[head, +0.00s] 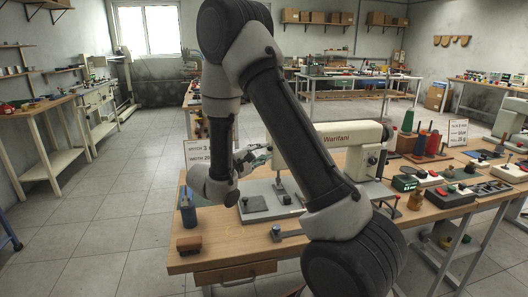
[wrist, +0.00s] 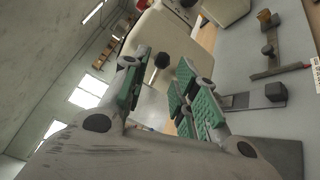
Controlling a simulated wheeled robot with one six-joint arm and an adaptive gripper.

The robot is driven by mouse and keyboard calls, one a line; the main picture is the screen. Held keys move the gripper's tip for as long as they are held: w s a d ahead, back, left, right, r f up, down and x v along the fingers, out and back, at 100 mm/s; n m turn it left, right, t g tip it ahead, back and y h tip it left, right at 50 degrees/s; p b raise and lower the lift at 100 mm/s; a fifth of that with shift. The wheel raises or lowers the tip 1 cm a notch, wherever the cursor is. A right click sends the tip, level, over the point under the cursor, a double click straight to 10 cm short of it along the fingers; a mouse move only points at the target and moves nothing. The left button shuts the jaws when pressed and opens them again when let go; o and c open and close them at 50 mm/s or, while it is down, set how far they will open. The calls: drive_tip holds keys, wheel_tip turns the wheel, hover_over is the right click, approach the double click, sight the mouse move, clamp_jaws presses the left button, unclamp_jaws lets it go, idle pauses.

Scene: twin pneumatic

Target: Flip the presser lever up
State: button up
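The cream sewing machine (head: 338,139) stands on the wooden table, partly hidden behind my arm in the head view. My gripper (head: 256,158) is at the machine's left end, above the grey base plate. In the wrist view my gripper (wrist: 160,76) is open, its green-padded fingers apart. The machine's cream body (wrist: 160,35) lies just beyond the fingertips. A dark round knob (wrist: 162,60) shows between the fingertips. I cannot tell whether it is the presser lever's end, or whether a finger touches it. The lever is not clearly visible in the head view.
A blue bottle (head: 188,212) and a brown brush block (head: 189,245) stand at the table's (head: 225,258) left front. Thread cones (head: 420,142) and several small boxes stand to the right. The floor left of the table is clear.

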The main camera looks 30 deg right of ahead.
drive_tip(key=shift+x, duration=1.35)
clamp_jaws()
